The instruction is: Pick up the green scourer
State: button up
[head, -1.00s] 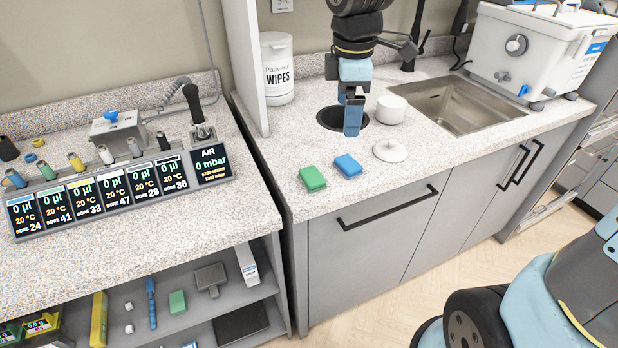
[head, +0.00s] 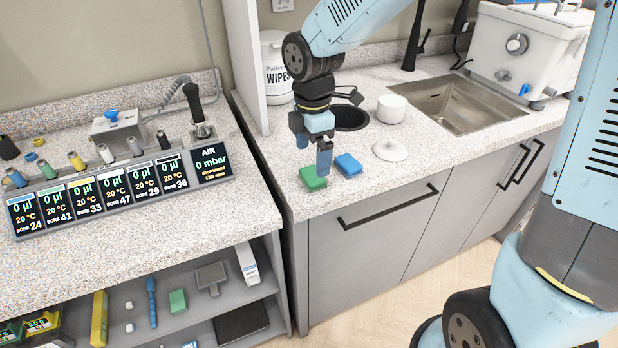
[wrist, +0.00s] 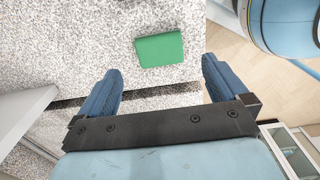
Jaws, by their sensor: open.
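The green scourer (head: 312,178) lies flat on the speckled counter near its front edge, just left of the blue scourer (head: 348,165). My gripper (head: 324,160) is above the counter beside the green scourer, and in the head view its finger overlaps the scourer's far right part. In the wrist view the green scourer (wrist: 159,49) lies beyond the fingertips, roughly centred between them. My gripper (wrist: 160,80) is open and empty there, with both blue fingers apart. The blue scourer is not visible in the wrist view.
A wipes tub (head: 276,75) and a white upright panel (head: 243,60) are at the left. Another green block (head: 178,301) lies on the lower shelf.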

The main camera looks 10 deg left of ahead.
aim_at(313, 174)
jog(key=shift+f, duration=2.75)
jog(key=shift+c, duration=0.2)
jog(key=c, duration=1)
